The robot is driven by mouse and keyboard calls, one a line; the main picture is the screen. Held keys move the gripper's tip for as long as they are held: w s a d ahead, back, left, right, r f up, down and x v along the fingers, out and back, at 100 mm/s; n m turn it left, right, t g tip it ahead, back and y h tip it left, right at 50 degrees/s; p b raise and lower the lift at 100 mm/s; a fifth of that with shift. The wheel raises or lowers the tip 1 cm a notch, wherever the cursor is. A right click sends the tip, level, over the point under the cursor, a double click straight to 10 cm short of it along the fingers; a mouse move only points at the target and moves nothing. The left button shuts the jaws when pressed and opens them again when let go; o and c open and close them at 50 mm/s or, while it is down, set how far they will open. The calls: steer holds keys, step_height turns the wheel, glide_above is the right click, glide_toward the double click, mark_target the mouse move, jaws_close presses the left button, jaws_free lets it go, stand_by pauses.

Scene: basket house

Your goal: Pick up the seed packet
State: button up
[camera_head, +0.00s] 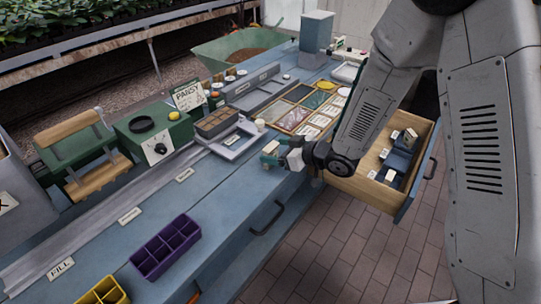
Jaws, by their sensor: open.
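My gripper (270,154) is over the front edge of the blue bench, its teal fingers pointing left. It is open, and I see nothing between the fingers. I cannot tell for certain which thing is the seed packet. Small pale flat packets or cards (314,122) lie in rows on the bench behind and to the right of my gripper, apart from it. An upright card reading "PANSY" (187,96) stands farther back on the left. Their details are too small to read.
The blue bench (205,200) has clear room left of my gripper. A purple cell tray (166,247) and yellow tray (103,292) sit in front. A grey tray (238,138) is close by. An open drawer (360,189) juts out right, under my arm.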

mark_target(266, 148)
steer(key=x, duration=0.4)
steer(key=shift+w+a+f, duration=0.1)
steer(key=shift+w+a, duration=0.1)
steer(key=shift+w, duration=0.2)
steer(key=c, duration=1.1)
steer(key=shift+o, duration=0.2)
